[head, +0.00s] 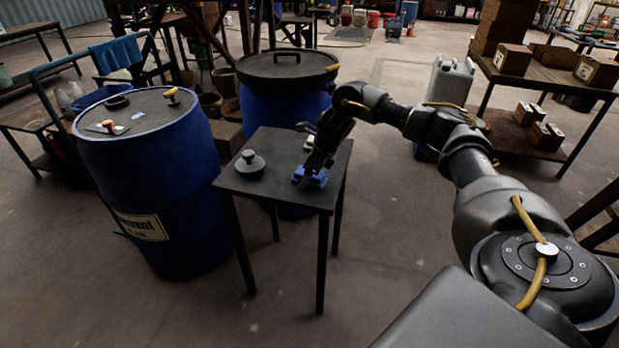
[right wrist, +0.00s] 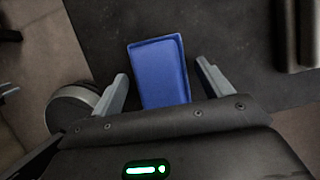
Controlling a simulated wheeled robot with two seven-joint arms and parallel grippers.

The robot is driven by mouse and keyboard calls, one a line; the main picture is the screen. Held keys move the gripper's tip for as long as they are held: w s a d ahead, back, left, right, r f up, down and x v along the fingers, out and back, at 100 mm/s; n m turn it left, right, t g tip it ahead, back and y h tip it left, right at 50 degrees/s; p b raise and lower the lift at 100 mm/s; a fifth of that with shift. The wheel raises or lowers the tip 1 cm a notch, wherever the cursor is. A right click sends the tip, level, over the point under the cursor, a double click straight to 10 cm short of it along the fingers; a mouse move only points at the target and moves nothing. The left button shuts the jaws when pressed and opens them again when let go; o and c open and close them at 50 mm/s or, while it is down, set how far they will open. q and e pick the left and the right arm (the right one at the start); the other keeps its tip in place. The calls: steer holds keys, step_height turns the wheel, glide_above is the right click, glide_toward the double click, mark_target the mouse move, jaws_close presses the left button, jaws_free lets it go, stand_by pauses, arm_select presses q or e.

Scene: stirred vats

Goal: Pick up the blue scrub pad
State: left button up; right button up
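The blue scrub pad (head: 317,181) lies on a small dark table (head: 283,193), near its front right part. In the right wrist view the pad (right wrist: 158,72) is a blue rectangular block, and its near end is hidden by my gripper body. My right gripper (head: 311,172) is low over the pad. In the right wrist view its two grey fingers (right wrist: 162,70) are apart, one on each side of the pad. The left finger is very near the pad's edge, and a gap shows at the right finger. My left gripper is not in view.
A dark knobbed lid (head: 250,165) sits on the table left of the pad. A blue drum (head: 155,185) stands to the left and a lidded blue vat (head: 285,95) stands behind. A grey jerrycan (head: 449,82) is behind my right arm. Floor in front is clear.

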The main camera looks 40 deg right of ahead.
steer(key=c, duration=0.8)
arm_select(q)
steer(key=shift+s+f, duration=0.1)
arm_select(e)
steer(key=shift+c, duration=0.2)
steer(key=shift+r, duration=0.1)
